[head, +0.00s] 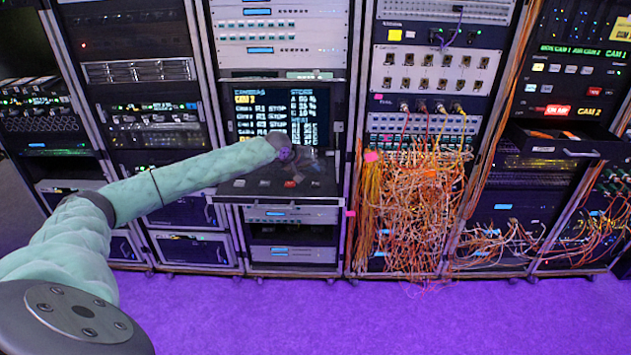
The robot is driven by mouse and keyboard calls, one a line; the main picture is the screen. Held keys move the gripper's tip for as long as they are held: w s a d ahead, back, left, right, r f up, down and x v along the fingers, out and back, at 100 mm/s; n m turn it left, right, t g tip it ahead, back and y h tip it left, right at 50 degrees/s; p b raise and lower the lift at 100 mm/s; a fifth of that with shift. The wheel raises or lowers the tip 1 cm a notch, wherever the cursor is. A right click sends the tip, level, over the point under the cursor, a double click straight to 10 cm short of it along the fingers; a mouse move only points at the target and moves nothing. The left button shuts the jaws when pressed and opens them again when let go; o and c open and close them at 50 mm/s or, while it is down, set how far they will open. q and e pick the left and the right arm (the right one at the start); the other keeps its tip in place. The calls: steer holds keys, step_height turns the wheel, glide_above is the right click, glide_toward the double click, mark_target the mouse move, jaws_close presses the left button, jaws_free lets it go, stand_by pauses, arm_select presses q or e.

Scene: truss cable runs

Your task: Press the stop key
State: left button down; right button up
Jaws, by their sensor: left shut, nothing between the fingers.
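A shelf panel (250,195) sticks out of the rack below a lit screen and carries a row of several small keys. One key is red (290,183), and I take it as the stop key; its label is too small to read. A grey key (239,183) and another grey key (265,183) sit to its left. My left gripper (287,158) is shut and empty. It is just above and behind the red key in the picture, in front of the screen's lower edge. I see no contact with a key. My right gripper is out of view.
The screen (305,120) shows yellow and white text behind my left gripper. A dense tangle of orange cables (410,205) hangs right of the shelf. An open drawer (555,145) juts out at the far right. The purple floor (330,310) in front is clear.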

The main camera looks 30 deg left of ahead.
arm_select(q)
step_height(320, 180, up, 2)
steer(key=shift+p, duration=0.55)
stand_by(1.5)
